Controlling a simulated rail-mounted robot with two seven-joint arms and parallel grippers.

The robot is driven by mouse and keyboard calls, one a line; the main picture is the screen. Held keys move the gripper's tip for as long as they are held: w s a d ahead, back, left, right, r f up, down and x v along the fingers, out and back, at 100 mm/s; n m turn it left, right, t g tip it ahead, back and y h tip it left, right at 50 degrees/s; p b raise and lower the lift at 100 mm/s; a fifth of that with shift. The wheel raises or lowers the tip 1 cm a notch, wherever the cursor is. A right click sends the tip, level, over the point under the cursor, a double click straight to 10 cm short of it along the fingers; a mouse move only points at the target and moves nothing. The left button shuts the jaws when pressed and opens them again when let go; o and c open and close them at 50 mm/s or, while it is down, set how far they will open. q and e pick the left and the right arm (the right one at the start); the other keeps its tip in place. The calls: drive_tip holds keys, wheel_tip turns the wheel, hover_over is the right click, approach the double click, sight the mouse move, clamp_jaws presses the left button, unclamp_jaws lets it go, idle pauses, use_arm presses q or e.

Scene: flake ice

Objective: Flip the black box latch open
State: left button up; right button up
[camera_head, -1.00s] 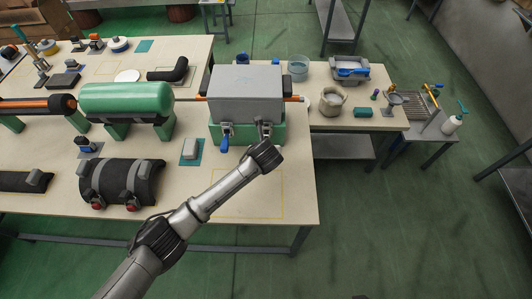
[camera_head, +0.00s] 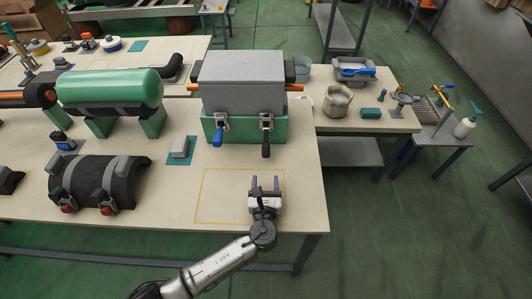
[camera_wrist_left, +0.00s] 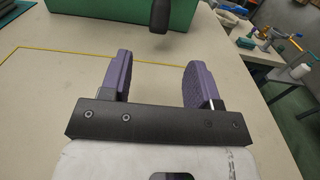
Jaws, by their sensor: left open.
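A grey box (camera_head: 242,84) sits on a green base (camera_head: 240,132) at the back edge of the near table. Two latches hang on its front: one with a blue handle (camera_head: 217,138) and one with a black handle (camera_head: 266,144), both pointing down. In the left wrist view the black handle (camera_wrist_left: 160,15) hangs ahead, between and beyond the finger line. My left gripper (camera_head: 265,183) is open and empty, in front of the box and short of the black handle, not touching it. Its purple fingers (camera_wrist_left: 160,70) point toward the green base. My right gripper is not in view.
A yellow outlined area (camera_head: 222,196) of the table is bare in front of the box. A small grey block on a teal pad (camera_head: 180,148) and a black curved shell (camera_head: 100,184) lie to the left.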

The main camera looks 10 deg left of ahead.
sight(266, 155)
use_arm(q)
drive_tip(key=w+b, duration=0.1)
drive_tip(key=w, duration=0.2)
drive_tip(key=w+b, duration=0.1)
drive_tip(key=w, duration=0.3)
drive_tip(key=w+a+b, duration=0.1)
drive_tip(key=w, duration=0.3)
drive_tip(key=shift+w, duration=0.1)
drive_tip(key=shift+w+b, duration=0.4)
drive_tip(key=shift+w, duration=0.3)
drive_tip(key=shift+c, duration=0.2)
clamp_jaws()
